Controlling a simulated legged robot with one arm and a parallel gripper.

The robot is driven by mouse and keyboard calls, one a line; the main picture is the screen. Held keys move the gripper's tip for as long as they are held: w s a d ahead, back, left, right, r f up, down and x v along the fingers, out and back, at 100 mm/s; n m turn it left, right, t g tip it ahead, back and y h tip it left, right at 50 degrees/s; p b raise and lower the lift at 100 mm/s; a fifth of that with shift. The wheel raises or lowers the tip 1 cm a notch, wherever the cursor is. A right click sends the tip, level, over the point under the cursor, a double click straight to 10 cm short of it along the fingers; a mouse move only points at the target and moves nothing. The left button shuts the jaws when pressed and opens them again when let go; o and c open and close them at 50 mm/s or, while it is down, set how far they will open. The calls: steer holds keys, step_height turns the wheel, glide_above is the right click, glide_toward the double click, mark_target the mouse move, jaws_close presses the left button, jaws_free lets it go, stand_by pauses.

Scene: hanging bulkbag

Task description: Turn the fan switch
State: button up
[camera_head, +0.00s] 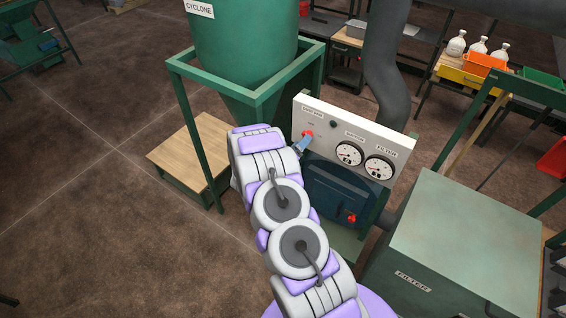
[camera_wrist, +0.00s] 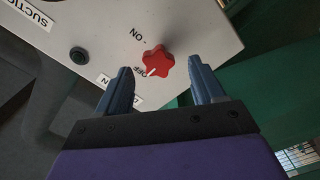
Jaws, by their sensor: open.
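The fan switch is a red star-shaped knob (camera_wrist: 158,62) on a white panel (camera_wrist: 190,22), with ON and OFF printed beside it. Its white pointer mark is toward OFF in the wrist view. In the head view the red knob (camera_head: 308,134) shows at the panel's left part, just beyond my gripper (camera_head: 303,143). In the wrist view my gripper (camera_wrist: 160,84) is open, with one blue finger on each side of the knob's near edge. The fingers appear apart from the knob; the exact depth gap is hard to tell.
The panel (camera_head: 350,112) also bears two round gauges (camera_head: 364,161) and a dark button (camera_wrist: 79,55). Below is a dark blue box (camera_head: 335,185) with a red knob (camera_head: 351,218). A green cyclone stand (camera_head: 187,135) is at left and a filter box (camera_head: 460,250) at right.

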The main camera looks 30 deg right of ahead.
steer(key=b+v, duration=0.2)
steer(key=v, duration=1.1)
steer(key=shift+a, duration=0.4)
